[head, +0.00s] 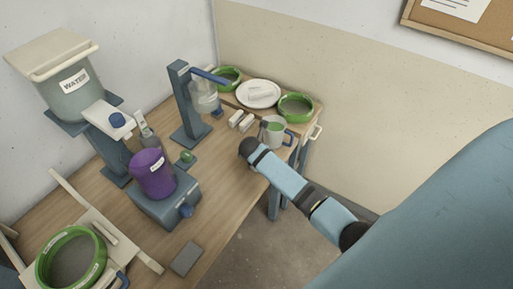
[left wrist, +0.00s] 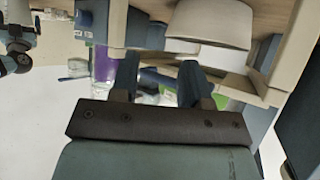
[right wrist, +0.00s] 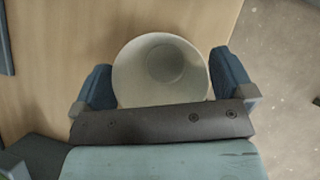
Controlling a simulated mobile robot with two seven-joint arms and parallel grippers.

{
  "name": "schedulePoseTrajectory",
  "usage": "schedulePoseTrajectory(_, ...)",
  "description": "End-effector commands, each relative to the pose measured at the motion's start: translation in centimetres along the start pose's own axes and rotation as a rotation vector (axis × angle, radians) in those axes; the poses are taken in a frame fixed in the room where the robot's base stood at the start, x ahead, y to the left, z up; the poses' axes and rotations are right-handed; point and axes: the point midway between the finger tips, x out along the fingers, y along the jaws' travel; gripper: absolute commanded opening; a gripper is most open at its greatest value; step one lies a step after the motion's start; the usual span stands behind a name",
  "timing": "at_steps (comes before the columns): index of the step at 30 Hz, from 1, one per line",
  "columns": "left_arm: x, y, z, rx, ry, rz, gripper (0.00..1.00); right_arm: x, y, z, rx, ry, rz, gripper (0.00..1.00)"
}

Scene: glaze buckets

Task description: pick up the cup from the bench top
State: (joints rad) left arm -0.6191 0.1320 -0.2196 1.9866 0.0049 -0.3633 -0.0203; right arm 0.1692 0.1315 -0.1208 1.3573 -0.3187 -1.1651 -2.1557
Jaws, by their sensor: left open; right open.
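A plain pale cup (right wrist: 150,82) stands upright on the wooden bench top in the right wrist view, seen from above into its grey inside. My right gripper (right wrist: 163,78) is open, with one finger on each side of the cup. Whether the fingers touch it I cannot tell. In the head view my right arm reaches over the bench; its gripper and that cup cannot be made out there. My left gripper (left wrist: 158,82) is open, with nothing seen held between its fingers. It is not seen in the head view.
A pale mug with a blue handle (head: 274,132) stands near the bench's far right corner. A blue stand (head: 183,105), a purple bucket (head: 153,174) and a water bucket (head: 72,98) are to the left. The bench edge and floor lie close to the cup's right.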

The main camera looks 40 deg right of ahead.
Motion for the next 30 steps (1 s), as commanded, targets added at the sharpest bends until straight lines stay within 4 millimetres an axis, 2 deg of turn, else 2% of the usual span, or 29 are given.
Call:
schedulePoseTrajectory(5, 0.0, 0.0, 0.0, 0.0, 0.0, 0.0, 0.43, 0.0, 0.0, 0.0, 0.0, 0.0, 0.001, 0.98)
schedulePoseTrajectory(9, 0.0, 0.0, 0.0, 0.0, -0.001, 0.0, 0.43, 0.0, 0.0, 0.0, 0.0, 0.0, 0.0, 0.66)
schedulePoseTrajectory(11, 0.0, 0.0, 0.1, 0.0, -0.001, 0.0, 0.43, 0.0, 0.0, 0.0, 0.0, 0.0, 0.0, 0.55)
schedulePoseTrajectory(23, -0.1, 0.1, 0.2, -0.001, -0.004, 0.001, 0.43, -0.6, 0.0, 0.4, 0.001, -0.002, 0.002, 0.55)
schedulePoseTrajectory(26, -0.1, 0.1, 0.2, -0.001, -0.005, 0.001, 0.43, -1.4, 0.0, 0.9, 0.001, -0.002, 0.002, 0.55)
schedulePoseTrajectory(30, -0.1, 0.1, 0.2, -0.001, -0.005, 0.001, 0.43, -3.6, 0.0, 2.5, 0.0, -0.006, 0.002, 0.55)
